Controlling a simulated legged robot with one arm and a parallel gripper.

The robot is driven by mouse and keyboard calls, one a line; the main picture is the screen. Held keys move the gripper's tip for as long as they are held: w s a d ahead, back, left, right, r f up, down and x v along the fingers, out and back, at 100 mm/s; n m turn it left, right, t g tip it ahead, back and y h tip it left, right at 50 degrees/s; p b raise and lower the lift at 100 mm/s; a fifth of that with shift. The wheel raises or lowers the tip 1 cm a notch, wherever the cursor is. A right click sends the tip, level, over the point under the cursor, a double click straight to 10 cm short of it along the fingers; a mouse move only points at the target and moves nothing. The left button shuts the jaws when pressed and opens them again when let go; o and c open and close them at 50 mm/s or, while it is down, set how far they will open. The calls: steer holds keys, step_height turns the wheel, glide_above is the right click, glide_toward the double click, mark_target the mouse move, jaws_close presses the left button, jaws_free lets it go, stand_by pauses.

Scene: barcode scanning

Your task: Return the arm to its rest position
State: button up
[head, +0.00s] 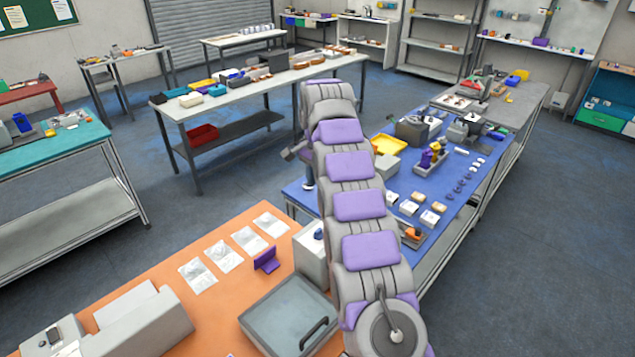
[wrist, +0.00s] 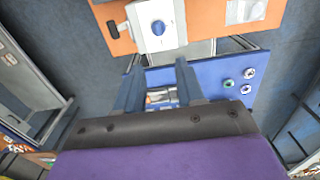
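My arm, grey with purple pads, rises from the bottom right of the head view through the middle, stretched out over the worktables. My gripper (wrist: 158,78) shows in the wrist view with its two dark fingers apart and nothing held between them. It is above the blue table (wrist: 210,78), near the edge of the orange table (wrist: 202,14). In the head view the arm hides most of the gripper.
A white box (head: 311,258) with a blue top part stands at the orange table's edge, beside my arm. A grey case (head: 280,312) and purple stand (head: 266,260) are nearby. The blue table (head: 300,197) holds a yellow tray (head: 388,145) and small parts. Floor (head: 215,220) is clear at left.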

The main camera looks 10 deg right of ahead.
steer(key=s+n+g+b, duration=0.1)
steer(key=s+n+b, duration=0.55)
steer(key=s, duration=1.65)
steer(key=s+f+n+b, duration=0.1)
steer(key=s+f, duration=0.3)
steer(key=s, duration=0.6)
steer(key=s+f+n+b, duration=0.2)
steer(key=s+f, duration=0.3)
steer(key=s, duration=0.5)
steer(key=s+f+n+b, duration=0.1)
steer(key=s+f+b, duration=0.2)
steer(key=s, duration=0.7)
steer(key=shift+f+g, duration=0.4)
steer(key=shift+f, duration=0.4)
steer(key=shift+o, duration=0.2)
steer(key=shift+w+n, duration=0.1)
steer(key=shift+n, duration=0.15)
